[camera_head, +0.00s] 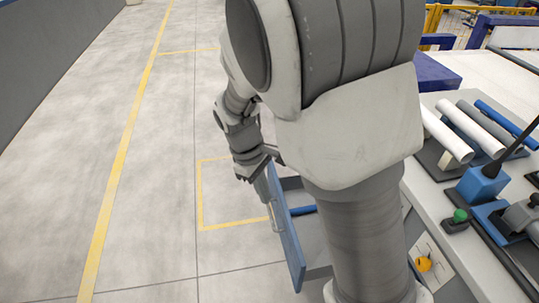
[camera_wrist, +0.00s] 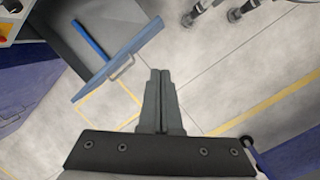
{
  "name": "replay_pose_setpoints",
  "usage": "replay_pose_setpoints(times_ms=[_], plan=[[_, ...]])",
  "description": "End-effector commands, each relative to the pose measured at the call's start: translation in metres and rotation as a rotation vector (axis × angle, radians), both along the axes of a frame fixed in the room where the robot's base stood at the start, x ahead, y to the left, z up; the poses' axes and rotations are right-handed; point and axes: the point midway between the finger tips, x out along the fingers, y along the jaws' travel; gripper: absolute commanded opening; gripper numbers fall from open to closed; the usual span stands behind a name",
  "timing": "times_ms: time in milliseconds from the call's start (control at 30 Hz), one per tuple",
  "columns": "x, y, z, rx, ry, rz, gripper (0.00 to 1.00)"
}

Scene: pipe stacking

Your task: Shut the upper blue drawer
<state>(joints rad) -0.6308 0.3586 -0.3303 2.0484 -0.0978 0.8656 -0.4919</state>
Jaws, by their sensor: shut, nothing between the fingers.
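The upper blue drawer is pulled open. Its blue front (camera_head: 286,230) faces left in the head view, left of my arm, and it also shows in the wrist view (camera_wrist: 118,60). A metal handle (camera_wrist: 122,67) is on the front. A blue bar (camera_wrist: 90,38) lies inside the grey drawer; part of it shows in the head view (camera_head: 302,210). My gripper (camera_wrist: 160,72) is shut and empty. In the wrist view its fingertips are just right of the drawer front; I cannot tell whether they touch it. In the head view my arm hides much of the drawer.
A workbench (camera_head: 432,194) stands at the right, with white pipes (camera_head: 446,133), a grey pipe (camera_head: 486,120) and a blue pipe (camera_head: 506,118) on it. A blue tool (camera_head: 482,184) and a green button (camera_head: 460,215) are nearer. The floor at the left is clear.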

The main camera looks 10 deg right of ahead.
Motion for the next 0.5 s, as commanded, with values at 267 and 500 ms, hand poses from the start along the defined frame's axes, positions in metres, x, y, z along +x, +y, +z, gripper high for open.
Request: replay_pose_setpoints(times_ms=[267, 500], plan=[[0.013, 0.022, -0.105, -0.186, 0.116, 0.255, 0.0], [0.02, 0.034, -0.186, -0.363, 0.201, 0.487, 0.0]])
